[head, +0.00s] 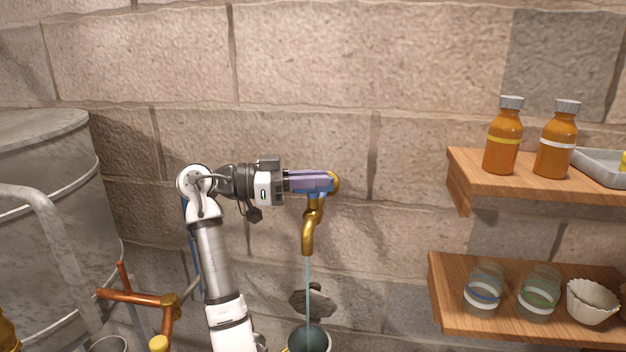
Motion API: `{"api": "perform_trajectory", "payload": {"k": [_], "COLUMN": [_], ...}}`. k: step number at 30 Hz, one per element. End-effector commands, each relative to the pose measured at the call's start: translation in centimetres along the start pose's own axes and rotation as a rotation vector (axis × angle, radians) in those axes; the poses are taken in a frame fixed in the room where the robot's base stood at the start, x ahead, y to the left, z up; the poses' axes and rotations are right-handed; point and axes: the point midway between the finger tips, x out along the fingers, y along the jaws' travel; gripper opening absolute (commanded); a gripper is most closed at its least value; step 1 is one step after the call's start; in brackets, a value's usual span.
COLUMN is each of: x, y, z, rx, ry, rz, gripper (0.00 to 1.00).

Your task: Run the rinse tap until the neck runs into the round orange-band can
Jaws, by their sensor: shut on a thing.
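The brass rinse tap (309,232) stands out from the stone wall, its spout pointing down. My gripper (326,182) is shut on the tap's top end, and its fingers hide most of the handle. A thin pale blue stream (308,290) runs straight down from the spout. It falls into a dark round open vessel (322,341) at the bottom edge of the head view. Only the vessel's upper part shows, so I cannot tell whether it has an orange band. I cannot make out the neck.
A large grey metal drum (45,160) and copper pipework (135,297) stand at the left. At the right, an upper shelf (465,187) holds two orange bottles and a grey tray. A lower shelf (445,300) holds two glass jars and a fluted cup.

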Motion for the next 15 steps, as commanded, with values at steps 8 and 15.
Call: {"api": "perform_trajectory", "payload": {"k": [8,15], "x": [0.03,0.07], "y": [-0.03,-0.03], "z": [-0.15,-0.05], "rx": [-0.001,-0.001], "ry": [-0.001,-0.001], "rz": [0.208,0.313], "gripper": [0.00,0.00]}}
